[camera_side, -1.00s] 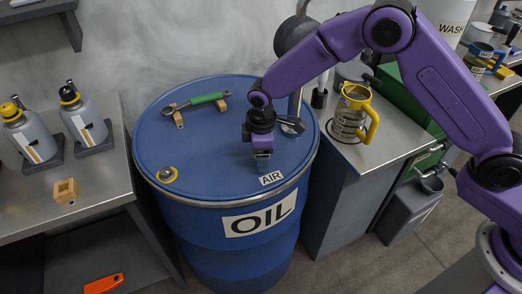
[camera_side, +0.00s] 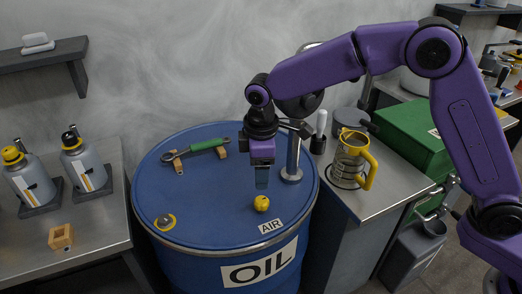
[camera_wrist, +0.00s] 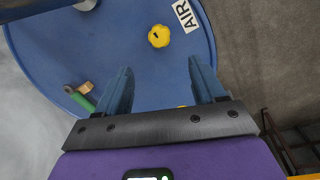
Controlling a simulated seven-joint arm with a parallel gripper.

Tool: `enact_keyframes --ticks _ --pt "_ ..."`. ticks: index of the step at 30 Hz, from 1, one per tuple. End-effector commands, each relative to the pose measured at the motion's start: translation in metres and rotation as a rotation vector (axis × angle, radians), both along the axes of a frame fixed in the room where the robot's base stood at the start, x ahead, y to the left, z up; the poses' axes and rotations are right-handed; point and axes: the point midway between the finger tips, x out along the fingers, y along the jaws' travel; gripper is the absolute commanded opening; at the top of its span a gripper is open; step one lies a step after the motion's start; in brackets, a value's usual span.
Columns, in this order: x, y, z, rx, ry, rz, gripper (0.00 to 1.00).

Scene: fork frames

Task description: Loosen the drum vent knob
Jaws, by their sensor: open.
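The drum vent knob (camera_side: 262,203) is small and yellow, on top of the blue oil drum (camera_side: 215,215) just behind the white AIR label (camera_side: 270,226). It also shows in the wrist view (camera_wrist: 159,36), beyond my fingertips, with a dark mark on its top. My gripper (camera_side: 262,184) points down above the drum lid, apart from the knob. In the wrist view its two fingers (camera_wrist: 162,78) are spread with nothing between them. Whether the knob is loose cannot be told.
A green-handled wrench (camera_side: 202,148) rests on wooden blocks on the lid. A yellow-ringed cap (camera_side: 165,221) is at the lid's left. A grey post (camera_side: 293,160) stands at the lid's right. A yellow-handled jug (camera_side: 351,155) stands on the right bench.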

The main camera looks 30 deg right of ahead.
Motion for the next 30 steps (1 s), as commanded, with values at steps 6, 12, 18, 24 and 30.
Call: enact_keyframes --ticks 6,12,18,24,30 --pt "-0.004 0.002 0.036 0.002 -0.001 0.0 0.69" --pt "-0.005 0.002 0.049 0.0 0.001 0.0 0.69" --pt "-0.005 0.002 0.05 -0.001 0.001 0.0 0.69" --pt "-0.005 0.002 0.05 -0.001 0.001 0.0 0.69" --pt "-0.007 0.001 0.05 0.0 0.001 0.0 0.69"
